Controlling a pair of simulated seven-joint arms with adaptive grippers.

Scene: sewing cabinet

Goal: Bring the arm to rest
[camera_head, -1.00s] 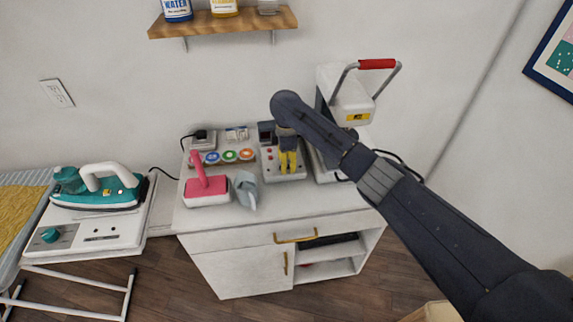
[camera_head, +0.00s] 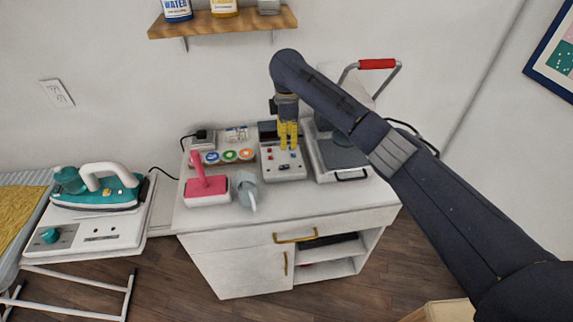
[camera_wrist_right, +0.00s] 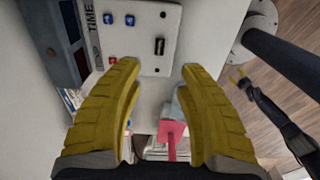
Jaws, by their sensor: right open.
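My right gripper (camera_head: 288,146) is above the grey control box (camera_head: 283,167) on the white cabinet top, fingers pointing down. In the right wrist view its two yellow fingers (camera_wrist_right: 160,68) are spread apart with nothing between them. The control box (camera_wrist_right: 146,50) shows beyond the fingertips there, with blue and red buttons and a dark slot. A gap shows between fingertips and box. My right arm reaches in from the lower right in the head view and hides part of the press behind it. My left gripper is not in the head view.
On the cabinet (camera_head: 330,213) stand a pink-handled tool (camera_head: 208,190), a grey-blue object (camera_head: 246,187), a rack of coloured spools (camera_head: 229,156) and a heat press (camera_head: 340,158) with a red handle. A teal iron (camera_head: 100,190) sits at left. A shelf (camera_head: 222,24) hangs above.

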